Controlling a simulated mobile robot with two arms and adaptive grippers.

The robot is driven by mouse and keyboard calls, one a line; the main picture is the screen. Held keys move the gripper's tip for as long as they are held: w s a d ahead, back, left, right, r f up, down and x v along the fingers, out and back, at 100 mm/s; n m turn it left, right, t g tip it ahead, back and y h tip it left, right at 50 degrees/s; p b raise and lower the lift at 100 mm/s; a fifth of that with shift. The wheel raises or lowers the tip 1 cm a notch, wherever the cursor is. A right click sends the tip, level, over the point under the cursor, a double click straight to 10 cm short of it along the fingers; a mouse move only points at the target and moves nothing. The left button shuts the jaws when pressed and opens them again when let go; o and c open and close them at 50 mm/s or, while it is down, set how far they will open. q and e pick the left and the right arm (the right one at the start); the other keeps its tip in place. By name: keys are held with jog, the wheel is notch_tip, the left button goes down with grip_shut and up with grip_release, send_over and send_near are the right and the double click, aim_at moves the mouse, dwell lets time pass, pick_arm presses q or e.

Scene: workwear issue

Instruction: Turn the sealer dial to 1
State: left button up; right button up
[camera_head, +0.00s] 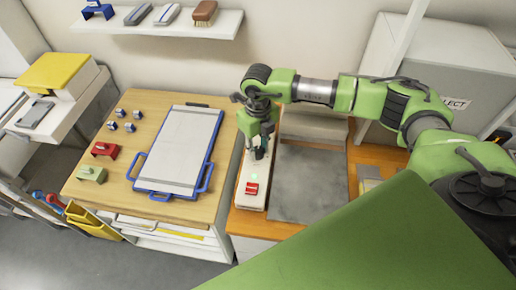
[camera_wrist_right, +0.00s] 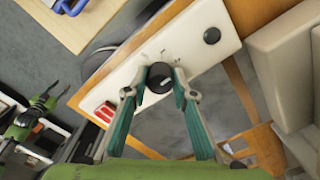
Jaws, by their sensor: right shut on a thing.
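The sealer's long white control panel (camera_head: 256,201) runs along the left side of a grey plate in the head view. Its dark round dial (camera_wrist_right: 160,76) has a pale pointer line and sits amid small marks too blurred to read. My right gripper (camera_head: 259,150) comes down on the panel from above. In the right wrist view its two teal-padded fingers (camera_wrist_right: 161,82) are shut on the dial, one on each side. A green gripper, apparently my left (camera_wrist_right: 42,108), hangs low at the left edge of the wrist view, apart from the panel.
The panel also bears a red switch (camera_head: 251,188) and a dark round knob (camera_wrist_right: 211,35). The grey plate (camera_head: 312,180) lies right of it. A shelf (camera_head: 160,27) hangs behind.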

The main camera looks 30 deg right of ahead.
jog(key=n+b, duration=0.5)
jog(key=b, duration=0.2)
jog(key=shift+f+n, duration=0.15)
jog(key=shift+n, duration=0.25)
jog(key=shift+r+n+b, duration=0.2)
jog(key=shift+n+b, duration=1.1)
jog(key=shift+b, duration=0.2)
jog(key=shift+r, duration=0.1)
jog(key=o, duration=1.1)
